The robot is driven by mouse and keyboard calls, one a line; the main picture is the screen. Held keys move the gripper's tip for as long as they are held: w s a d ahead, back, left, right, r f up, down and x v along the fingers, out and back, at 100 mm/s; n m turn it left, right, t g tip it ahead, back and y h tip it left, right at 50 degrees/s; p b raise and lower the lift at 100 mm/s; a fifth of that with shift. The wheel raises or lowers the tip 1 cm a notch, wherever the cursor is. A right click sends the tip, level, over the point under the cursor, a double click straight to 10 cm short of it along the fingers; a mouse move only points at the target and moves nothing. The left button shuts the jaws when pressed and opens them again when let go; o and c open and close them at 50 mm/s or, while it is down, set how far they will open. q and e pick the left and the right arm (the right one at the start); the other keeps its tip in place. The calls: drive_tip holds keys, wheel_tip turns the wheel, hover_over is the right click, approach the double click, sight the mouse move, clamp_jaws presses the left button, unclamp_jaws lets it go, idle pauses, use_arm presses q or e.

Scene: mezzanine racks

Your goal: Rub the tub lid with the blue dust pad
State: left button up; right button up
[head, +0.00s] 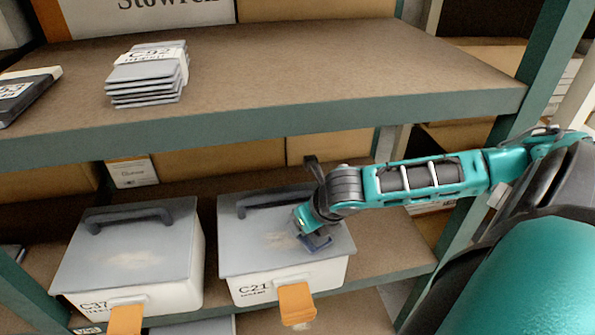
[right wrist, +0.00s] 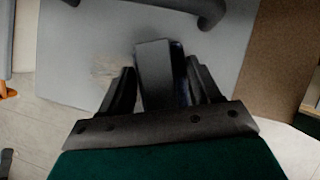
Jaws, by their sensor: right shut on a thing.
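The tub marked C21 (head: 295,280) stands on the lower shelf. Its grey lid (head: 245,232) has a black handle at the back and a pale dusty patch (head: 283,239) near the middle. My right gripper (head: 312,236) is over the right half of this lid, shut on the blue dust pad (head: 318,243). In the right wrist view the pad (right wrist: 155,75) shows as a dark block between the fingers, against the grey lid (right wrist: 75,40). The pale patch (right wrist: 105,65) is left of it. I cannot tell if the pad touches the lid. My left gripper is not in view.
Orange tags (head: 296,303) hang on the tub fronts. The upper shelf (head: 330,75) overhangs behind, holding a stack of grey pieces (head: 148,78). A green post (head: 545,60) stands right.

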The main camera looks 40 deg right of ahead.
drive_tip(key=shift+s+d, duration=0.55)
drive_tip(key=shift+d, duration=0.3)
drive_tip(key=shift+s+d, duration=0.55)
drive_tip(key=shift+d, duration=0.3)
drive_tip(key=shift+a, duration=0.1)
drive_tip(key=shift+w+a, duration=0.45)
drive_tip(key=shift+a, duration=0.15)
drive_tip(key=shift+w+a, duration=0.4)
drive_tip(key=shift+a, duration=0.2)
drive_tip(key=shift+w+a, duration=0.35)
drive_tip(key=shift+a, duration=0.25)
drive_tip(key=shift+w+a, duration=0.35)
drive_tip(key=shift+a, duration=0.3)
drive_tip(key=shift+w+a, duration=0.35)
drive_tip(key=shift+a, duration=0.25)
drive_tip(key=shift+w+a, duration=0.35)
drive_tip(key=shift+a, duration=0.3)
drive_tip(key=shift+w+a, duration=0.5)
drive_tip(key=shift+a, duration=0.3)
drive_tip(key=shift+w+a, duration=0.45)
drive_tip(key=shift+a, duration=0.3)
drive_tip(key=shift+w+a, duration=0.5)
drive_tip(key=shift+a, duration=0.3)
drive_tip(key=shift+r, duration=3.05)
